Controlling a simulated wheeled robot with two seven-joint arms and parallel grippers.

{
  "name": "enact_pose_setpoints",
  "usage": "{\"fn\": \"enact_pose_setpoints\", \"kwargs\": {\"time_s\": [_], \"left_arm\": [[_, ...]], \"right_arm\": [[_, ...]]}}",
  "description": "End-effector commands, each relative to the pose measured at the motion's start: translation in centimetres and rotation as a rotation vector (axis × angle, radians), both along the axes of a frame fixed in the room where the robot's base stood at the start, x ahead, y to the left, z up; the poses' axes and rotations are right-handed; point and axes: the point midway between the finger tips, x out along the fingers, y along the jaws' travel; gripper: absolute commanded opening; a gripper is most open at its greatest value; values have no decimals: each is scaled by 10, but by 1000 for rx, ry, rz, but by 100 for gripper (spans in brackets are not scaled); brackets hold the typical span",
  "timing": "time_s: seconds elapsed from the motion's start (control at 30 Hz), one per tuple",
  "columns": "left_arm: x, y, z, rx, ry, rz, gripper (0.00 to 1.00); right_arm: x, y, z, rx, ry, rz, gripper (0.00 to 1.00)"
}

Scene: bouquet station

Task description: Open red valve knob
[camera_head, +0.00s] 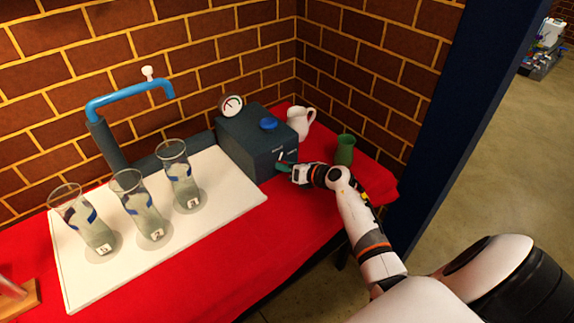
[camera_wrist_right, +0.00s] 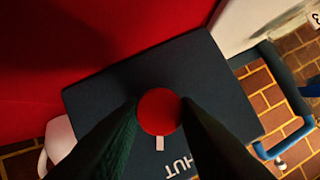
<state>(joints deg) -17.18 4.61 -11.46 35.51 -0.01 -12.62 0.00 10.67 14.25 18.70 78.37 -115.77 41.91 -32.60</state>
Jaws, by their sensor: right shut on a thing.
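The red valve knob (camera_wrist_right: 158,111) is a round red disc on the front of a dark grey box (camera_wrist_right: 100,90), seen face-on in the right wrist view. My right gripper (camera_wrist_right: 159,104) is shut on it, with one dark finger at each side. A short white mark (camera_wrist_right: 159,143) shows at the knob's edge, near upside-down white letters (camera_wrist_right: 178,166) reading "HUT", partly covered by a finger. In the head view my right gripper (camera_head: 285,168) is at the front of the box (camera_head: 245,150), and it hides the knob. My left gripper is not in view.
The box carries a blue knob (camera_head: 268,123) and a round gauge (camera_head: 231,105). Several glass vases with numbered tags stand on a white board (camera_head: 225,207), below a blue pipe (camera_head: 125,92).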

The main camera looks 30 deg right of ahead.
Motion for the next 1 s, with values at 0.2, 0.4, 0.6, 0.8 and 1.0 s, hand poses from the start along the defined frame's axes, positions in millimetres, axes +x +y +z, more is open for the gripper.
{"fn": "enact_pose_setpoints", "kwargs": {"time_s": [0.2,0.4,0.6,0.8,1.0], "left_arm": [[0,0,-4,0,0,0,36],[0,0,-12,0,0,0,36],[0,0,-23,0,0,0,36],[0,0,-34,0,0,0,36],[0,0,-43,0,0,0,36]], "right_arm": [[0,-4,-3,202,18,-2,6],[0,-5,-5,392,32,-3,6],[0,-6,-7,582,46,-3,6],[0,-6,-9,767,61,-2,6],[1,-6,-10,926,73,-3,6]]}}
